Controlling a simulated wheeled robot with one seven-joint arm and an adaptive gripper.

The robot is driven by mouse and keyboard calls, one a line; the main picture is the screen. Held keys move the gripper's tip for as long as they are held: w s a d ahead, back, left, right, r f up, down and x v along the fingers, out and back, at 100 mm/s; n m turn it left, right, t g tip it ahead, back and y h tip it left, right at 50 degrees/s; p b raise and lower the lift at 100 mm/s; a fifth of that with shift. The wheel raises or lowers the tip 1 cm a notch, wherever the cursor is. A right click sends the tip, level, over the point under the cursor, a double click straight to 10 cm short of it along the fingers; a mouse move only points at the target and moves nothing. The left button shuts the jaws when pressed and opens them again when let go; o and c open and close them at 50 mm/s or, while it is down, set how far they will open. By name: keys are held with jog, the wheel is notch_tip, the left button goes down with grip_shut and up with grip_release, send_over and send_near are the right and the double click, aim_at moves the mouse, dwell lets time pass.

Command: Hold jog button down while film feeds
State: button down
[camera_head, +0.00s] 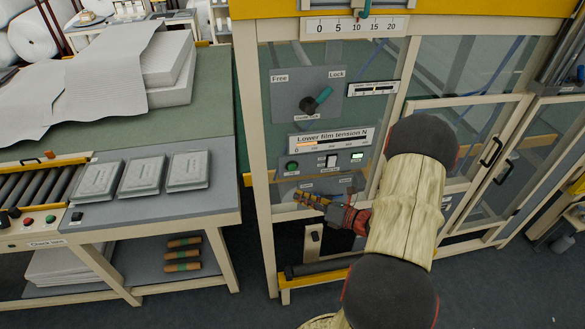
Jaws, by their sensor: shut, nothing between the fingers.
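My gripper (301,198) is shut and empty, reaching in from the right to a small grey control panel (288,188) low on the machine front. Its fingers point left and cover part of this panel. The panel's small labels are too small to read, and I cannot make out a jog button on it. I cannot tell whether the fingertips touch the panel. Just above is the "Lower film tension N" panel (325,173), with a green round button (292,166), a white switch (331,160) and a lit green display (357,156).
Glazed doors (470,130) stand to the right. A table (215,190) on the left holds wrapped packs (188,170) and white sheets (110,80).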

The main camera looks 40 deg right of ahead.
aim_at(292, 167)
jog(key=shift+w, duration=0.15)
jog(key=w+d+b, duration=0.1)
jog(key=w+d, duration=0.3)
jog(key=w, duration=0.3)
jog(key=shift+w+d+b, duration=0.15)
jog(key=shift+d+b, duration=0.1)
jog(key=shift+b, duration=0.1)
jog(key=shift+w+d, duration=0.1)
jog(key=shift+w, duration=0.05)
dwell(1.2)
jog(key=shift+w+d, duration=0.15)
jog(key=shift+w, duration=0.05)
jog(key=shift+w+d, duration=0.2)
jog(key=shift+w, duration=0.15)
dwell(1.6)
jog(key=shift+s, duration=0.1)
dwell(2.7)
jog(key=shift+s+a, duration=0.45)
jog(key=shift+s, duration=0.15)
